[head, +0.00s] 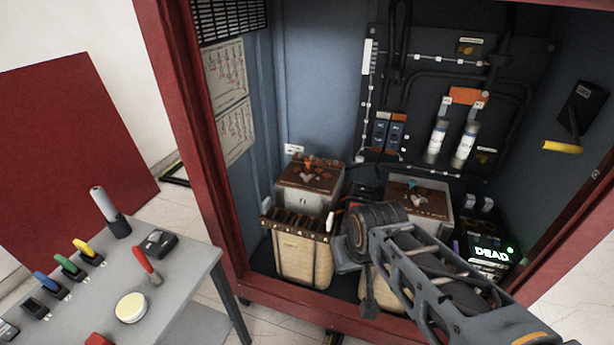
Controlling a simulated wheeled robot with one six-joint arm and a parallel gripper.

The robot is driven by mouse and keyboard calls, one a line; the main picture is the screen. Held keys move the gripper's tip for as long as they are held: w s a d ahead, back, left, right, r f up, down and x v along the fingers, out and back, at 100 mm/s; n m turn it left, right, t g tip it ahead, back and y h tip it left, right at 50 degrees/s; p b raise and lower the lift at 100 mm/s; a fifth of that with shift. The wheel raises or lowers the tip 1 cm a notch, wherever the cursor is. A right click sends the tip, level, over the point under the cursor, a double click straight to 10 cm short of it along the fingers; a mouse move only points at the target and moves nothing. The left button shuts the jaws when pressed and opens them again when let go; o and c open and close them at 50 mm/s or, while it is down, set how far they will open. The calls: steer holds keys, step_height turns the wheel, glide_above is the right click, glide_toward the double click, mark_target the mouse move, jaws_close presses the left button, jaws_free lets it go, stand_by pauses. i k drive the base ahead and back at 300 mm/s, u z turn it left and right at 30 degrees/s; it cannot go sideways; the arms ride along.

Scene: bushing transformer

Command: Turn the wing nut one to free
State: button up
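Two box-shaped units with brown tops stand in the red cabinet, a left one (309,185) and a right one (440,228). Small orange and grey fittings sit on the left top (308,174) and on the right top (416,195). They are too small for me to tell which is wing nut one. My gripper (368,295) points down in front of the units, between the left tan ribbed block and the right unit. My arm comes from the lower right and hides part of the right unit. The fingers are small and partly hidden, so their opening is unclear.
A tan ribbed block (303,258) stands before the left unit. A display reading DEAD (491,252) is at the right. Fuses (466,145) and a yellow handle (562,146) are on the walls. A grey table (187,292) with tools stands outside, left.

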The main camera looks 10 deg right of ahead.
mark_target(306, 178)
steer(key=k, duration=0.55)
steer(key=u, duration=0.65)
steer(key=i, duration=1.3)
steer(key=z, duration=0.65)
